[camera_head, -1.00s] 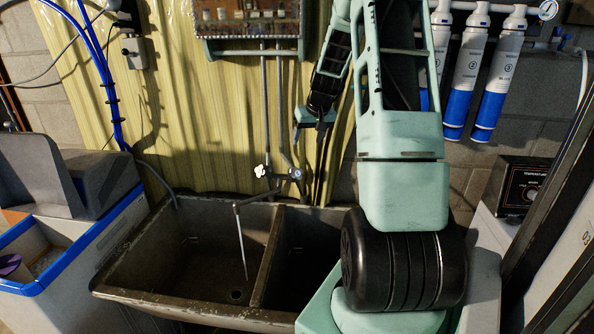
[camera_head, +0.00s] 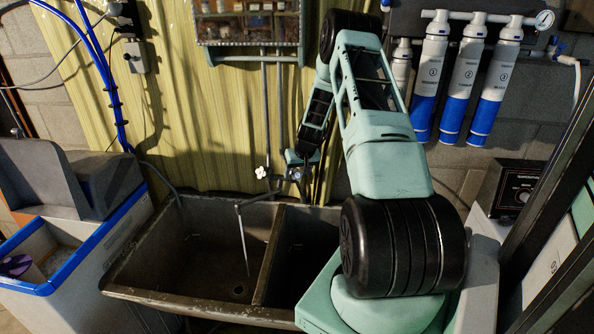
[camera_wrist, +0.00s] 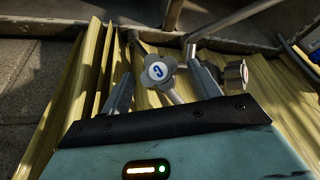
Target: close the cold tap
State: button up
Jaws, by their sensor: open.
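The cold tap handle (camera_wrist: 157,70) is a pale lobed knob with a blue "C" disc. In the wrist view it sits between my gripper's two fingers; I cannot tell whether they touch it. In the head view it is the right-hand handle (camera_head: 294,174), partly hidden by my gripper (camera_head: 298,163), which is open just above it. The other handle (camera_wrist: 237,75), with a reddish mark, stands outside the fingers; in the head view it is the white cross-shaped one on the left. A thin water stream (camera_head: 244,242) runs from the spout (camera_head: 240,206).
A two-basin sink (camera_head: 190,296) stands below the taps. Vertical pipes (camera_head: 265,110) run up the yellow corrugated wall to a shelf (camera_head: 252,55). A blue-rimmed softener cabinet (camera_head: 90,238) stands at left. Blue and white filters (camera_head: 460,90) hang at right.

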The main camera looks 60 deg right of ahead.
jog(key=shift+w+f, duration=0.2)
jog(key=shift+f, duration=0.35)
jog(key=c, duration=1)
jog(key=shift+o, duration=0.2)
jog(key=b, duration=0.3)
jog(key=shift+s+d+f+m+y, duration=0.1)
jog(key=shift+d+f+m+y, duration=0.1)
jog(key=shift+f+m+y, duration=0.15)
jog(key=m+t+y+b, duration=0.1)
jog(key=b, duration=0.2)
jog(key=shift+r+b, duration=0.15)
jog(key=shift+b, duration=0.25)
jog(key=shift+r+m, duration=0.2)
jog(key=shift+m, duration=0.05)
jog(key=o, duration=1)
jog(key=shift+c, duration=0.2)
jog(key=b+v, duration=0.4)
jog(key=v, duration=1.3)
jog(key=shift+s+b, duration=0.35)
